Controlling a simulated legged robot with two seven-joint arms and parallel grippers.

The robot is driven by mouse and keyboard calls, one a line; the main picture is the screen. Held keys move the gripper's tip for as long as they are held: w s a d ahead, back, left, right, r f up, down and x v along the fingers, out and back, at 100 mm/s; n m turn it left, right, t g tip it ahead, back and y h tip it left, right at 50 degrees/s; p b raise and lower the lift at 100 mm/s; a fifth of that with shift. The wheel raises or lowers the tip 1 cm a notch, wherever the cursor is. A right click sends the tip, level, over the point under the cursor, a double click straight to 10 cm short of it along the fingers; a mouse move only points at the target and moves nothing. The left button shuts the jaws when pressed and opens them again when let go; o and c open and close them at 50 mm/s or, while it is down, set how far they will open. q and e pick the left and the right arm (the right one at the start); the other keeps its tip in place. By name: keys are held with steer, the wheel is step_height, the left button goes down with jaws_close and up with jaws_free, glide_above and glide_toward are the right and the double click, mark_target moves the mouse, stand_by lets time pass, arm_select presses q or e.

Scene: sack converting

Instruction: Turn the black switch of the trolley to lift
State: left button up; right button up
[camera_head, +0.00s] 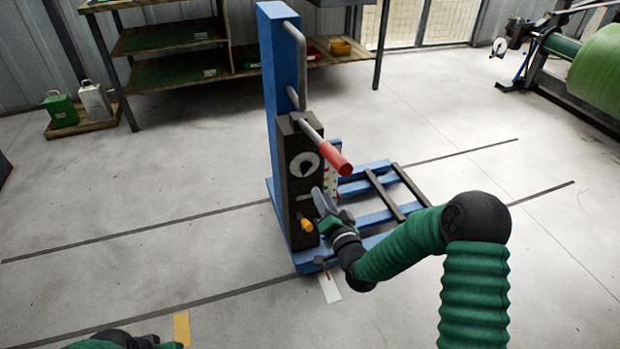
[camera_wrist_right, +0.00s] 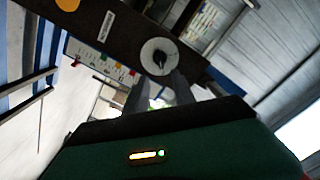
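The blue trolley (camera_head: 273,70) stands upright with a dark control box (camera_head: 292,190) on its front. A white round dial with the black switch (camera_head: 304,166) sits on the box's face; the switch also shows in the wrist view (camera_wrist_right: 160,62). My right gripper (camera_head: 318,194) is just below and right of the dial in the head view. In the wrist view its two grey fingers (camera_wrist_right: 161,84) are apart, with nothing seen between them, and point at the dial; contact cannot be told. My left gripper (camera_head: 143,341) is partly cut off at the bottom left edge.
A red-ended lever (camera_head: 335,158) juts out above the dial. An orange knob (camera_head: 306,226) sits lower on the box. Blue forks (camera_head: 370,216) extend right near the floor. A shelf (camera_head: 180,82) stands behind, and a green roll (camera_head: 598,70) is at far right.

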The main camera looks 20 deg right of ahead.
mark_target(306, 168)
steer(key=w+b, duration=0.4)
steer(key=w, duration=0.7)
steer(key=shift+a, duration=0.1)
jaws_close()
steer(key=shift+f, duration=0.1)
